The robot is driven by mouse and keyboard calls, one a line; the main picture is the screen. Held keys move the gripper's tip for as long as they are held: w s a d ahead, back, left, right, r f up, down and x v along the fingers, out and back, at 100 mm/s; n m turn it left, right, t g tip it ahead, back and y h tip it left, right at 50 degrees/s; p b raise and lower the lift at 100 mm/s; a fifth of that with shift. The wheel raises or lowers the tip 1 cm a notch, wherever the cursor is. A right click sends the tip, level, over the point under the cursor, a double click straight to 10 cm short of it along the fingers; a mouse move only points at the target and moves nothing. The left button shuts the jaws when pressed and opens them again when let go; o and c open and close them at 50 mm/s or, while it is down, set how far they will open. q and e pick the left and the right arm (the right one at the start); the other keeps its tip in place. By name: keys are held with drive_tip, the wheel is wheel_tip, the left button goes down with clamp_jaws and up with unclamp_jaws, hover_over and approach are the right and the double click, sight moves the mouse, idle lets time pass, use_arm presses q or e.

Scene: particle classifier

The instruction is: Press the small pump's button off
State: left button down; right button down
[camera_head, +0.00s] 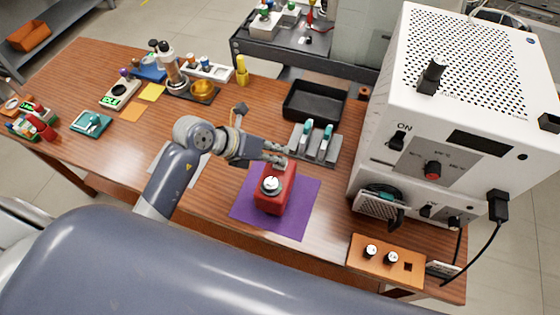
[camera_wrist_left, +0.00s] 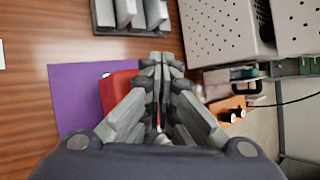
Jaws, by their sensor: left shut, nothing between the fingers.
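The small pump is a red box (camera_head: 284,192) with a round pale fitting (camera_head: 270,185) on it. It stands upright on a purple mat (camera_head: 307,206). My left gripper (camera_head: 279,153) is shut and empty just above the pump's far end. In the left wrist view the closed fingers (camera_wrist_left: 162,60) cover part of the red pump (camera_wrist_left: 115,88), with the purple mat (camera_wrist_left: 75,100) beside it. I cannot tell whether the fingertips touch the pump. The button is not clearly visible. My right gripper is not in view.
A grey rack (camera_head: 330,147) stands just beyond the pump, with a black tray (camera_head: 315,88) behind it. A large white machine (camera_head: 465,90) blocks the right side. An orange block with knobs (camera_head: 410,268) lies at the front right.

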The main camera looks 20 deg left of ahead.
use_arm(q)
drive_tip(key=shift+f, duration=0.4)
drive_tip(key=shift+r, duration=0.2)
drive_tip(key=shift+r+p, duration=1)
drive_tip(key=shift+r, duration=0.15)
drive_tip(key=shift+r, duration=0.15)
wheel_tip(320, 180, up, 5)
drive_tip(key=p, duration=0.4)
drive_tip(key=shift+p, duration=0.3)
idle(0.3)
